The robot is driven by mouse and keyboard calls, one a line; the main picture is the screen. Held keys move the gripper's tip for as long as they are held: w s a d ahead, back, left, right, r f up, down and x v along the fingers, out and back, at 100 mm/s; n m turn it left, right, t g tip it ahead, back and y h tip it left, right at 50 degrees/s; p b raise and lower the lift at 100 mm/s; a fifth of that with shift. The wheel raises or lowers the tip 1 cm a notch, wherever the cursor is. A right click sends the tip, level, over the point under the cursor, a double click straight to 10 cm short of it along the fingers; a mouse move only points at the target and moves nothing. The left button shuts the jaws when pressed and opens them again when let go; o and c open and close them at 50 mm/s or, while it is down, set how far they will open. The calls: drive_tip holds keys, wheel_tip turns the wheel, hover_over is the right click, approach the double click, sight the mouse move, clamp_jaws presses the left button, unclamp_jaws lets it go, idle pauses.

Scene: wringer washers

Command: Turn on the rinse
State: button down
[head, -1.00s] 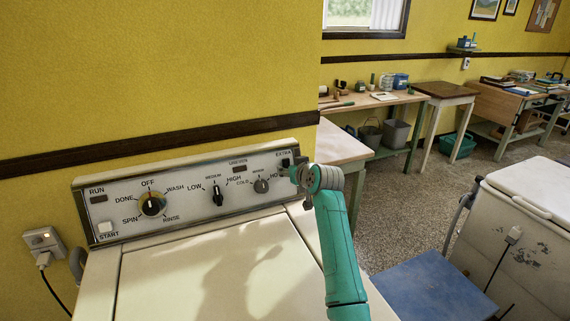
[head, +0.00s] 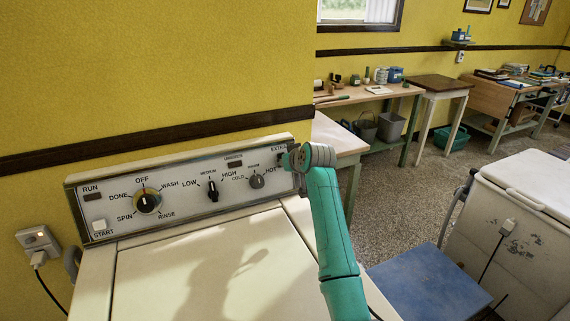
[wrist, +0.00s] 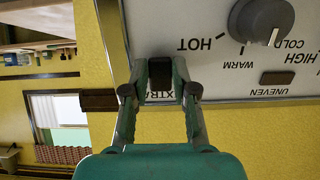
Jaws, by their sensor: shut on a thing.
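The washer's control panel (head: 118,213) is tilted up at the back of the white lid. At its right end, by a label starting "EXTRA", is a small dark switch (wrist: 160,70). My gripper (wrist: 160,88) is shut on this switch, one finger on each side, in the wrist view. The rest of the label is hidden by a finger. In the head view my gripper (head: 288,160) is at the panel's right end and mostly covers the switch. Whether the switch is on or off, I cannot tell.
The temperature knob (head: 257,181) is just left of my gripper, then the speed knob (head: 212,190) and the cycle dial (head: 148,201), which points near OFF. A yellow wall (head: 150,70) stands behind. A blue seat (head: 425,284) and another white washer (head: 515,230) are right.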

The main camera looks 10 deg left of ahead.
drive_tip(key=shift+w+a+r+g+h, duration=0.1)
drive_tip(key=shift+r+g+h, duration=0.15)
drive_tip(key=shift+g+h, duration=0.3)
drive_tip(key=shift+r+g+h, duration=0.25)
drive_tip(key=shift+g+h, duration=0.1)
drive_tip(key=shift+g, duration=0.4)
drive_tip(key=c, duration=0.9)
unclamp_jaws()
drive_tip(key=v, duration=1.2)
